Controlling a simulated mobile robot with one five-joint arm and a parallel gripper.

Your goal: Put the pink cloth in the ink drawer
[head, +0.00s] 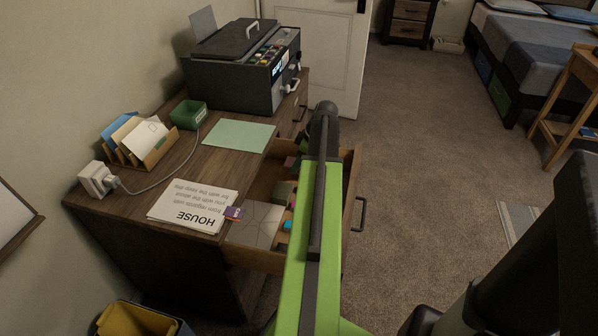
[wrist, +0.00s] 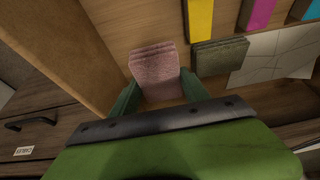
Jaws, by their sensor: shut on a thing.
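The pink cloth (wrist: 155,70), a folded stack with rounded corners, is between the two dark green fingers of my gripper (wrist: 160,92) in the wrist view. The gripper is shut on it. The cloth is over the wooden floor of the open drawer (head: 260,185), near a side wall; I cannot tell whether it touches the floor. Yellow (wrist: 200,18), magenta (wrist: 259,14) and blue (wrist: 303,8) ink pieces lie in this drawer.
A grey-green folded cloth (wrist: 219,54) and a line-patterned sheet (wrist: 276,55) also lie in the drawer. On the desk are a printer (head: 235,70), a green sheet (head: 239,134), papers (head: 190,203) and a letter rack (head: 155,152).

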